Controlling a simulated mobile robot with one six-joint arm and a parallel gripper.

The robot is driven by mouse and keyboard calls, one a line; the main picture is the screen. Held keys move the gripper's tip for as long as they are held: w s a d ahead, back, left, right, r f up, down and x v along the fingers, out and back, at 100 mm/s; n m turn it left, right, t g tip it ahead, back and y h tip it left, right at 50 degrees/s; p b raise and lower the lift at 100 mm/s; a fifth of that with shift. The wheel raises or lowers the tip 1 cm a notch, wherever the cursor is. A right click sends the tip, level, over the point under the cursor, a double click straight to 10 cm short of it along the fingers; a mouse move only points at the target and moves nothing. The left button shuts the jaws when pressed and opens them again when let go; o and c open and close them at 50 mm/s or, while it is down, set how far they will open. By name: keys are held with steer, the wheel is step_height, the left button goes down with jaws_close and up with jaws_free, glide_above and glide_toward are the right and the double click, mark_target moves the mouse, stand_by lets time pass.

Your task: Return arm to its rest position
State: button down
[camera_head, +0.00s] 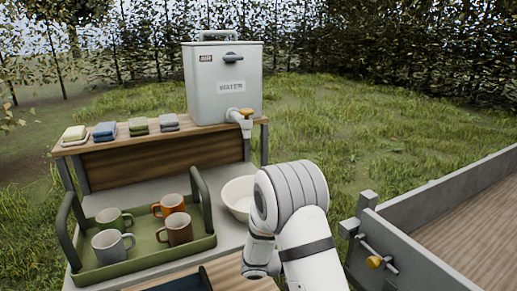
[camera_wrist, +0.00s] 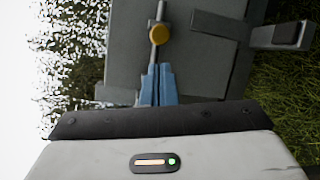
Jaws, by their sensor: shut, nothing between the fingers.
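My white arm shows in the head view at the lower middle, bent, and my gripper is not visible there. In the wrist view my gripper (camera_wrist: 158,70) has its blue fingers together, with nothing between them. Just beyond the fingertips in that view is a yellow knob (camera_wrist: 159,34) on a metal rod against a grey panel (camera_wrist: 200,62). I cannot tell whether the fingers touch it. In the head view a yellow knob (camera_head: 374,262) sits on the grey wagon's (camera_head: 425,262) latch, right of my arm.
A white bowl (camera_head: 236,196) stands beside my arm. Open grass (camera_head: 370,125) lies behind.

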steer(key=s+d+r+m+g+y+p, duration=0.1)
steer(key=s+r+m+g+y+p, duration=0.25)
steer(key=s+r+y, duration=0.75)
steer(key=s+a+r+t+y+p, duration=0.5)
steer(key=s+a+r+y, duration=0.1)
steer(key=s+r, duration=0.3)
steer(key=shift+s+a+r, duration=0.35)
steer(key=shift+a, duration=0.3)
steer(key=shift+s+t, duration=0.1)
steer(key=shift+t, duration=0.15)
